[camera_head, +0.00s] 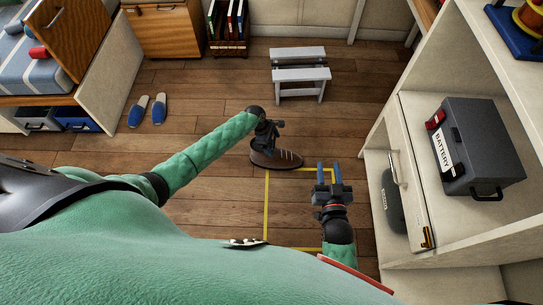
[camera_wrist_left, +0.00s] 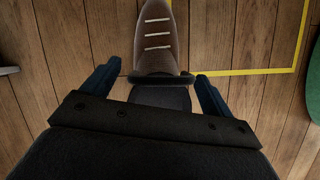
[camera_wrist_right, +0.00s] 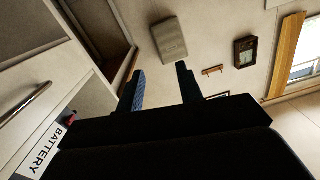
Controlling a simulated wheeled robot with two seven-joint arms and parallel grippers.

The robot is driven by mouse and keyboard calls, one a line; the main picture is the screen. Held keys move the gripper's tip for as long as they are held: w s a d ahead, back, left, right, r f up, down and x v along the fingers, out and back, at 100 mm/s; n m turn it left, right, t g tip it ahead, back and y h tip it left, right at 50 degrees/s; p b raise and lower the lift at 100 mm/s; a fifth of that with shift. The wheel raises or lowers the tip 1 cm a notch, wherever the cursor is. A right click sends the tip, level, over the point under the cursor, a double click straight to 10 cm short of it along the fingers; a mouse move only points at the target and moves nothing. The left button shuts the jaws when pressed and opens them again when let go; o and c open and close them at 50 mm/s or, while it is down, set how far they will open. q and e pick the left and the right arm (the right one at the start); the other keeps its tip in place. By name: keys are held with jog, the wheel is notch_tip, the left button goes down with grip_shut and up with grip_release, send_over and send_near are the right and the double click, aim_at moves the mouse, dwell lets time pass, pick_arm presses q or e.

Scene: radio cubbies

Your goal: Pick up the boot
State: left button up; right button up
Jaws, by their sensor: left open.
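The brown boot (camera_head: 284,159) with pale laces lies on the wooden floor at the back edge of a yellow outline. My left gripper (camera_head: 268,135) is over the boot's left part and hides some of it. In the left wrist view the boot (camera_wrist_left: 158,40) points away, its laces up and its dark cuff nearest. My left gripper's (camera_wrist_left: 158,72) fingers are apart, one on each side of the boot's cuff end, with gaps visible. My right gripper (camera_head: 328,167) is open and empty, right of the boot; its spread fingers show in the right wrist view (camera_wrist_right: 160,78).
A shelf with a battery box (camera_head: 475,148) stands at the right, near my right arm. A grey step stool (camera_head: 299,72) stands behind the boot. Blue slippers (camera_head: 149,109) lie at the left. Floor around the boot is mostly clear.

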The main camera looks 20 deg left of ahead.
pick_arm(q)
jog(key=shift+f, duration=0.2)
jog(key=c, duration=1.8)
jog(key=shift+c, duration=0.2)
jog(key=shift+r, duration=0.15)
